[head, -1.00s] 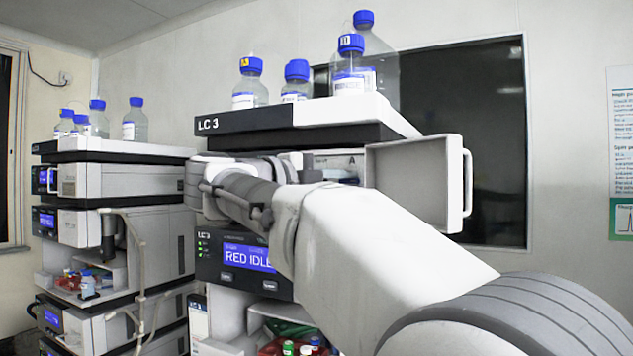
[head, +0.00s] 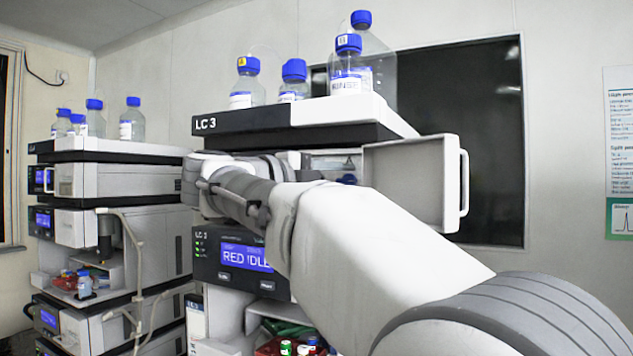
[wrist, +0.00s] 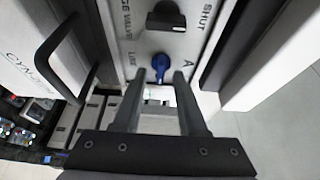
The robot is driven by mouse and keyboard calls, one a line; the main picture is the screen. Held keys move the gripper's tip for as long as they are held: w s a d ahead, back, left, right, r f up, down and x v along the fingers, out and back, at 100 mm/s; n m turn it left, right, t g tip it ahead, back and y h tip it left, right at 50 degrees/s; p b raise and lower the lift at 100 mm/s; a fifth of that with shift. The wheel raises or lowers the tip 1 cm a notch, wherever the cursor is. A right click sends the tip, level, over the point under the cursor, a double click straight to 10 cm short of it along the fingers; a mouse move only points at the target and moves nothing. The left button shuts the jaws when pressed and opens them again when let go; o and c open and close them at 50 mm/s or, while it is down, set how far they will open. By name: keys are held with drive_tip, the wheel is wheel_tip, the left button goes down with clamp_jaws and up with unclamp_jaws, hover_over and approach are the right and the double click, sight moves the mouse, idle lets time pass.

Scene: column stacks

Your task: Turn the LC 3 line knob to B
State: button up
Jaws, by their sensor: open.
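The blue line knob (wrist: 160,63) is on the grey panel in the wrist view, between the word LINE and the letter A. Which mark it points to is too small to tell. My gripper (wrist: 161,75) is open, its two fingers reaching toward the knob, one tip on either side of it in the picture. I cannot tell whether they touch it. In the head view the LC 3 stack (head: 250,121) stands in the middle. My arm crosses in front of it and hides my gripper.
A black purge valve knob (wrist: 165,17) is beside the line knob, near the word SHUT. An open door (head: 405,185) with a handle stands right of the bay. Blue-capped bottles (head: 293,82) stand on top of the stack. Another stack (head: 120,178) is at left.

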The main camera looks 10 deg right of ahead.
drive_tip(key=shift+a, duration=0.1)
drive_tip(key=v, duration=1.7)
drive_tip(key=shift+s, duration=0.25)
